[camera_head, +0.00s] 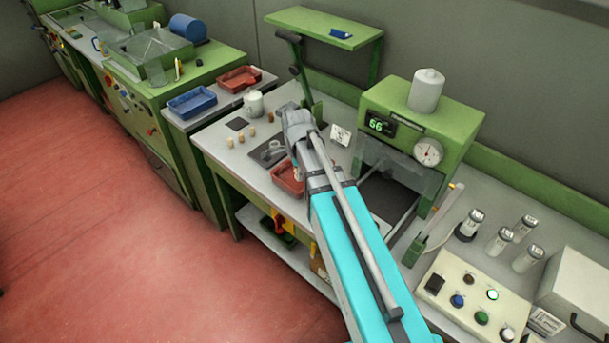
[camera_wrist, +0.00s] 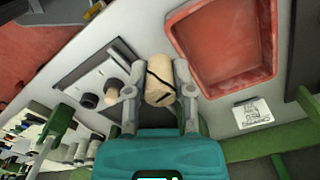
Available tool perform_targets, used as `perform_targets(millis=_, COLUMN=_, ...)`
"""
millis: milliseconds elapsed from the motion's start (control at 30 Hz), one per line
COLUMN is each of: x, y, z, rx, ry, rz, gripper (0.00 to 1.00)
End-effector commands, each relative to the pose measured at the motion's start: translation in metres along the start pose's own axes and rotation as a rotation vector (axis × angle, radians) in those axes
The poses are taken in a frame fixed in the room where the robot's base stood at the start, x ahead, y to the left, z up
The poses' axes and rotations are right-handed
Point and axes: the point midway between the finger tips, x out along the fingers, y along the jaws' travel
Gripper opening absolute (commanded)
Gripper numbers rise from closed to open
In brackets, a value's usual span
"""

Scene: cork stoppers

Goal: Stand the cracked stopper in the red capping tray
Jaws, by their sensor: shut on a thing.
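The cracked stopper (camera_wrist: 160,80) is a tan cork with dark crack lines, seen in the wrist view. My gripper (camera_wrist: 156,88) is shut on it, one finger on each side. The stopper appears tilted in the picture and above the bench; its exact height is hard to tell. A red tray (camera_wrist: 222,45) lies beside the gripper at upper right in the wrist view, its visible floor bare. In the head view the red tray (camera_head: 287,178) sits on the bench, partly hidden by my arm, which also hides the held stopper.
Several corks (camera_head: 239,141) stand on the bench left of a dark plate (camera_head: 268,153). A white mug (camera_head: 253,103) stands behind. Another red tray (camera_head: 239,79) and a blue tray (camera_head: 192,101) sit at back left. A green press (camera_head: 420,125) stands right of my arm.

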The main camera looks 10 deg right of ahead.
Motion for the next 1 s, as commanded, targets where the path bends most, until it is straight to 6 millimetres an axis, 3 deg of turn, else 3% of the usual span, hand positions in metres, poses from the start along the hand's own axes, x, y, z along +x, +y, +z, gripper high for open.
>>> perform_targets(millis=167, x=-0.001, y=0.003, z=0.005, rx=0.031, ry=0.0, rz=0.0, gripper=0.19)
perform_targets(millis=600, x=-0.008, y=0.023, z=0.049, rx=0.251, ry=0.0, rz=-0.002, gripper=0.19)
perform_targets(millis=1000, x=-0.008, y=0.023, z=0.052, rx=0.274, ry=0.0, rz=-0.002, gripper=0.19)
